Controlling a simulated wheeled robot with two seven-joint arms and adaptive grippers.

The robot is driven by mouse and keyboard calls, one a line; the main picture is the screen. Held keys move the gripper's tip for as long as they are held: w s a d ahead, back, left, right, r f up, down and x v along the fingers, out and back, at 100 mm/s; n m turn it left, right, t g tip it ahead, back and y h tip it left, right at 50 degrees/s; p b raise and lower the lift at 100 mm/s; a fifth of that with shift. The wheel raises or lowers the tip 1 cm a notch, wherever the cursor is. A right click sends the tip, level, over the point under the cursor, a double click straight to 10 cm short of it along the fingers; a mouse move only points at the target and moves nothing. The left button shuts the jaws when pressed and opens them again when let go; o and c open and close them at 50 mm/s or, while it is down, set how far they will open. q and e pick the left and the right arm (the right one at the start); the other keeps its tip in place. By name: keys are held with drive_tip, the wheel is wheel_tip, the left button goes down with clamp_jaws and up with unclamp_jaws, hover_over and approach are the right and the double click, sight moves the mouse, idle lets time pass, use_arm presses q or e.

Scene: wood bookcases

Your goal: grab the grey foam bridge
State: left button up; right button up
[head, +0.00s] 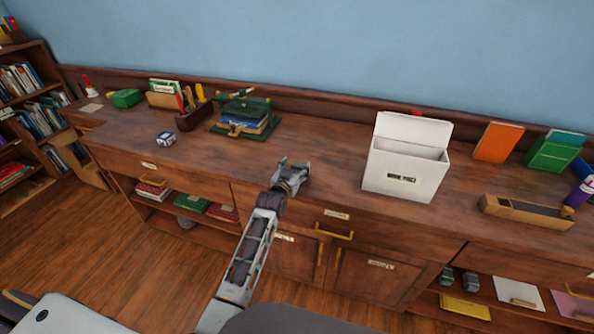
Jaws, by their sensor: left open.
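My left gripper (293,166) is open above the front part of the wooden counter, near the middle of the picture. Its arm comes up from the bottom of the head view. I cannot clearly make out a grey foam bridge; any small grey thing at the gripper blends with its grey fingers. My right gripper is not in view.
The counter (325,150) is bare around the gripper. A white box (405,175) stands to the right, a green press with books (245,119) behind left, a patterned cube (165,138) farther left. A wooden tray (525,212) lies at far right.

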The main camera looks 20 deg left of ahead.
use_arm(q)
drive_tip(key=shift+w+f, duration=0.15)
drive_tip(key=shift+w, duration=0.65)
drive_tip(key=c, duration=0.8)
